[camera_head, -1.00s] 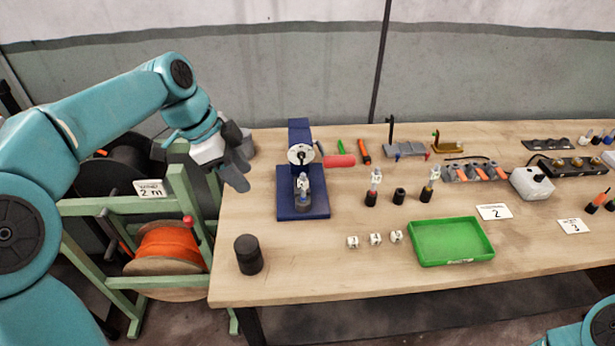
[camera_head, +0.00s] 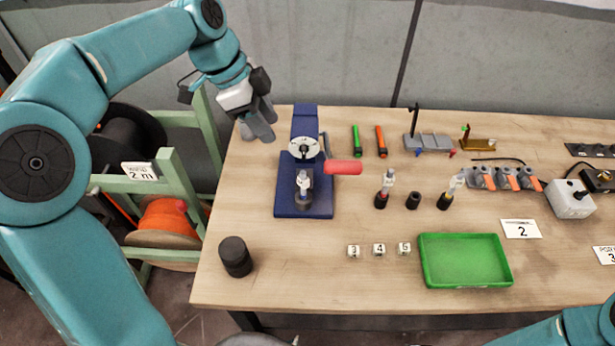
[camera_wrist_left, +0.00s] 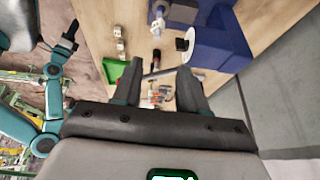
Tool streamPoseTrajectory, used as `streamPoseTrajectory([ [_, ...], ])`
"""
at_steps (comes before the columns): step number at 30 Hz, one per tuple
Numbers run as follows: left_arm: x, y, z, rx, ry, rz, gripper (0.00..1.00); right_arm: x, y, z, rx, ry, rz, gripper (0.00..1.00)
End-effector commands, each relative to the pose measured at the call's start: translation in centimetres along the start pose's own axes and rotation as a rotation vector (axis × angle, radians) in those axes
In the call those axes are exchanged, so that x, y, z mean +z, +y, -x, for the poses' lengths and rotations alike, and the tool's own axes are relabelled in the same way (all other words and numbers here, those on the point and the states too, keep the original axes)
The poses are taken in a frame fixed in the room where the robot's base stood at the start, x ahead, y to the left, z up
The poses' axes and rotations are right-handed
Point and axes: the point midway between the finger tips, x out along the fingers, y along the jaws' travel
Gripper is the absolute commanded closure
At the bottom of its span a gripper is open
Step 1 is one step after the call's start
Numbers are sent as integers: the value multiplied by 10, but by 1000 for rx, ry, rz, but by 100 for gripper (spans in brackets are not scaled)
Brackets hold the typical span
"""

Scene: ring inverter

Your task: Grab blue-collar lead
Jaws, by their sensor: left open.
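I cannot make out a lead with a blue collar in either view now. My left gripper (camera_head: 262,125) is open and empty, above the table's back left corner, left of the blue press (camera_head: 305,125). Its two fingers also show apart in the left wrist view (camera_wrist_left: 160,92), with nothing between them touching. Upright pieces with a red collar (camera_head: 382,198) and a yellow collar (camera_head: 445,200) stand on the table, with a plain black cup (camera_head: 412,200) between them. My right gripper is out of view; only part of that arm shows at the bottom right.
A green tray (camera_head: 465,262) lies at the front, with numbered white cubes (camera_head: 379,250) left of it. A black cylinder (camera_head: 235,257) stands near the front left corner. A green reel rack (camera_head: 135,187) with an orange spool (camera_head: 165,222) stands left of the table.

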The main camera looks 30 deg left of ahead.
Motion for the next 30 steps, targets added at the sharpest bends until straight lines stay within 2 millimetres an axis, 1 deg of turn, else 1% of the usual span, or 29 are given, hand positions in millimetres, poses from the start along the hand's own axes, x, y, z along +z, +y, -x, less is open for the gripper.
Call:
streamPoseTrajectory([
  [2,1,2,-5,3,0,0,58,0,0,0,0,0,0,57],
  [5,1,5,-22,6,-1,0,58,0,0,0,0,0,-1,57],
  [12,1,9,-77,6,-1,0,58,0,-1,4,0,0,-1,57],
  [15,1,9,-95,5,-1,-1,58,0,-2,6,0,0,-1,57],
  [18,0,8,-106,3,0,-1,58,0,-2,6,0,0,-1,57],
  [23,-2,8,-118,4,-1,-1,58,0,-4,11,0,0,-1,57],
  [27,-4,10,-141,6,-1,0,58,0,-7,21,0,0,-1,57],
  [30,-3,9,-156,4,-1,0,58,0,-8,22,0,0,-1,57],
])
